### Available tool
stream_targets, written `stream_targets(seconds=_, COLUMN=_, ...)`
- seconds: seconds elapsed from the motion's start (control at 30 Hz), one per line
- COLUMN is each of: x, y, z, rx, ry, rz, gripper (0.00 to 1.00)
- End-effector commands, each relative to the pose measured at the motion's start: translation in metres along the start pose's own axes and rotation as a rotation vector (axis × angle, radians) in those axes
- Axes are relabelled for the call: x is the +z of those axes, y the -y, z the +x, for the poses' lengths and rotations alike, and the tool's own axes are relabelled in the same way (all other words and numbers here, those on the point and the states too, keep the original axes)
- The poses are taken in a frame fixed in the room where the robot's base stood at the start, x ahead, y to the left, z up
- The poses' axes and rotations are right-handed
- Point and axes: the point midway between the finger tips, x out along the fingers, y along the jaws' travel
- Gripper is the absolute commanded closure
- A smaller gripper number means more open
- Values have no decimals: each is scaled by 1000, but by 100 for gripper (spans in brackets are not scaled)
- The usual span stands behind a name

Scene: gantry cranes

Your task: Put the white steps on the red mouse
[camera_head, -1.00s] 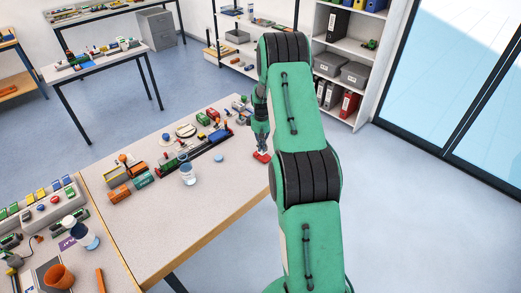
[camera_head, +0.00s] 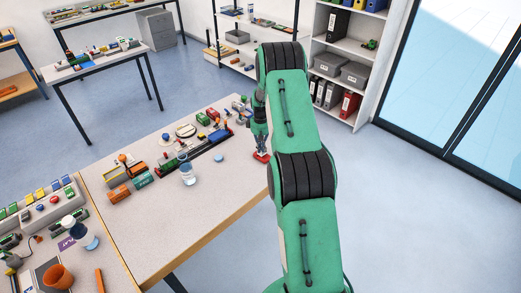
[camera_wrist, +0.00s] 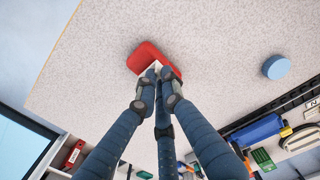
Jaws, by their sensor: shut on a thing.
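The red mouse (camera_wrist: 140,57) lies on the pale speckled table near its right edge; it also shows in the head view (camera_head: 262,158). My gripper (camera_wrist: 156,73) has dark blue fingers that come together over the mouse. They are shut on the white steps (camera_wrist: 152,68), of which only a small white part shows between the fingertips. The white part overlaps the red mouse in the wrist view, but I cannot tell whether they touch. In the head view my gripper (camera_head: 261,149) points down just above the mouse, and my arm hides part of the area.
A blue disc (camera_wrist: 276,67) lies on the table beside the mouse. The tabletop around the mouse is mostly clear, and the table edge is close on the right.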

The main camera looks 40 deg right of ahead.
Motion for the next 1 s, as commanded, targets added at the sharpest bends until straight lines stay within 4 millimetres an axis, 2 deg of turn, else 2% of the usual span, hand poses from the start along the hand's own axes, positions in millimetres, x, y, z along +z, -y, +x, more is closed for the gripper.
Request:
stream_targets(seconds=0.5, x=0, y=0, z=8, rx=1, ry=-1, rz=0, gripper=100)
stream_targets(seconds=0.53, x=0, y=0, z=7, rx=1, ry=-1, rz=0, gripper=87)
stream_targets(seconds=0.6, x=0, y=0, z=7, rx=1, ry=-1, rz=0, gripper=74)
stream_targets(seconds=1.0, x=0, y=0, z=6, rx=0, ry=0, rz=0, gripper=74)
